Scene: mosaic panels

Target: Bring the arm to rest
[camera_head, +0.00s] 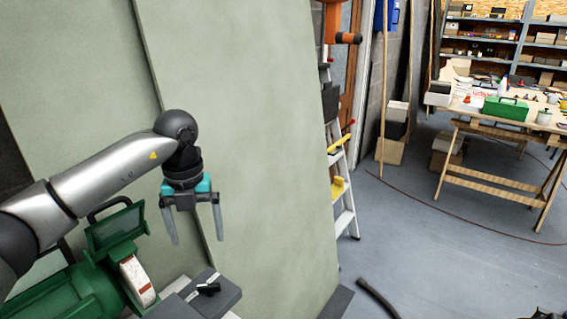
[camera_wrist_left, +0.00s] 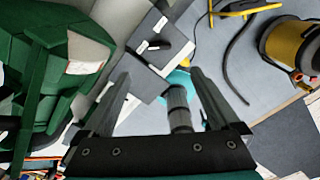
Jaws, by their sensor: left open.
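My left arm comes in from the left in the head view. Its gripper (camera_head: 196,239) hangs pointing down in front of a pale green panel (camera_head: 250,120). The two fingers are spread apart with nothing between them. In the left wrist view the gripper (camera_wrist_left: 159,75) shows its fingers apart at left and right. A grey cylinder with a teal part (camera_wrist_left: 179,105) shows between them in the picture; how far off it is I cannot tell. My right gripper is not in view.
A green machine (camera_head: 75,290) stands below my left arm, with a grey box (camera_head: 212,297) beside it. A ladder (camera_head: 342,185) stands right of the panel. A wooden workbench (camera_head: 490,183) holds a green toolbox (camera_head: 505,108). A yellow-and-black canister (camera_wrist_left: 290,45) shows in the wrist view. Grey floor lies open at right.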

